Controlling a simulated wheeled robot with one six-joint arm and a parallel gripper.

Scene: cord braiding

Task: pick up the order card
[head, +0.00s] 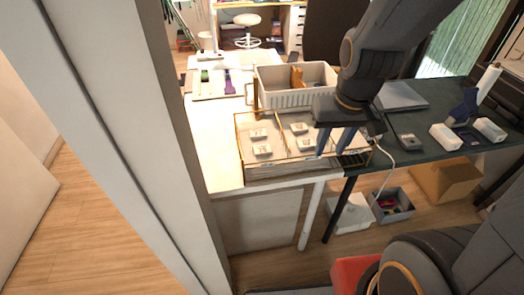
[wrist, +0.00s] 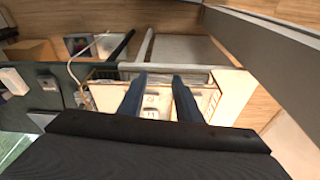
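I cannot make out a thing that is clearly the order card. A shallow case with thin gold edges (head: 240,160) stands on the near end of the white table. Several small pale blocks (head: 262,150) lie in it; they show blurred in the wrist view (wrist: 151,114). My gripper (head: 333,152) is over the right part of the case, pointing down. In the wrist view my gripper (wrist: 157,80) has its two blue fingers well apart, with nothing seen between their tips. The gripper and arm hide part of the case's right side.
A white bin (head: 290,97) with an orange-brown item stands behind the case. A dark table (head: 430,110) at the right holds a grey laptop-like slab (head: 402,95), white blocks (head: 445,137) and a small dark device (head: 406,144). A wall edge (head: 180,150) rises at the left.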

